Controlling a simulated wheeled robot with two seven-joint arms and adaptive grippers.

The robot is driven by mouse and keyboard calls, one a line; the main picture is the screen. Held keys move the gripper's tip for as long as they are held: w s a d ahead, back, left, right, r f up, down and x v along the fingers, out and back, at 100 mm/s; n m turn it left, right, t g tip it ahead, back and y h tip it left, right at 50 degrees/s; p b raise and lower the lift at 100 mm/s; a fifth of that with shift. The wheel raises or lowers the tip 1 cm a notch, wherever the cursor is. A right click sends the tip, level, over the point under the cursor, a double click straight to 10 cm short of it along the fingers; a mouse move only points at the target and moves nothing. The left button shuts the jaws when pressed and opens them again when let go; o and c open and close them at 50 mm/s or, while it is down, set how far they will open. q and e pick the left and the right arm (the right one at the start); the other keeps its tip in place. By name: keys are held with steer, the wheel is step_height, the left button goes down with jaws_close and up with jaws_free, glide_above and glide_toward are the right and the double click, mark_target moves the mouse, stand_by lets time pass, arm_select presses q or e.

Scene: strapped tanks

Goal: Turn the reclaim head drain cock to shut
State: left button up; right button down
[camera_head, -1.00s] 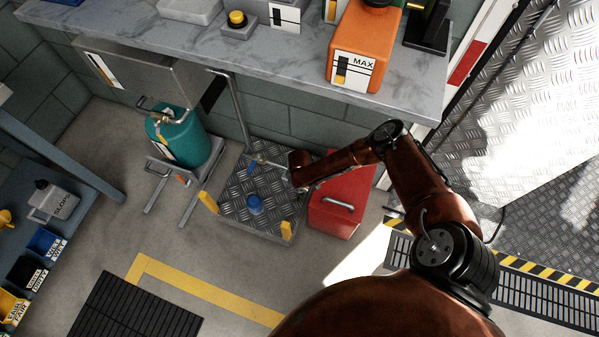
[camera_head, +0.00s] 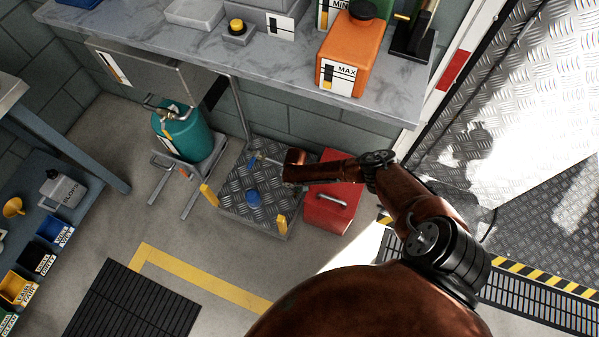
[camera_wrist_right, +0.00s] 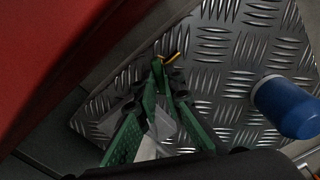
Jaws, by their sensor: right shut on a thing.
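My right gripper (camera_head: 268,158) reaches in from the right, low over the tread-plate platform (camera_head: 232,200). In the right wrist view its green fingers (camera_wrist_right: 164,70) are closed together at the tips. A thin orange-yellow piece (camera_wrist_right: 172,57) shows at the tips; most of what they hold is hidden. In the head view a small blue piece (camera_head: 253,161), which looks like the drain cock's handle, is at the fingertips, near the foot of a grey pipe (camera_head: 241,108). I cannot tell the cock's exact angle. My left gripper is not in view.
A blue cylinder (camera_head: 254,197) stands on the platform, with yellow corner posts (camera_head: 209,195) around it. A red box (camera_head: 330,205) is close on the right, under my forearm. A teal tank (camera_head: 182,133) stands left. The bench (camera_head: 270,58) overhangs behind.

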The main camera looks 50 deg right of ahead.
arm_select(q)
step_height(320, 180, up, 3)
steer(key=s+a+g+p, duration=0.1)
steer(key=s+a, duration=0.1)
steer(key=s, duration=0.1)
arm_select(e)
steer(key=m, duration=0.3)
steer(key=shift+s, duration=0.1)
steer(key=m+p, duration=0.2)
steer(key=m, duration=0.7)
steer(key=shift+m+p, duration=0.3)
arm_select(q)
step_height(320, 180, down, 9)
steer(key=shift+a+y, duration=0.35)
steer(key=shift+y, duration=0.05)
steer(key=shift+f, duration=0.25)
arm_select(e)
steer(key=shift+m, duration=0.3)
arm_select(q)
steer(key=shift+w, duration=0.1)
arm_select(e)
steer(key=c, duration=2)
jaws_free()
steer(key=shift+c, duration=0.2)
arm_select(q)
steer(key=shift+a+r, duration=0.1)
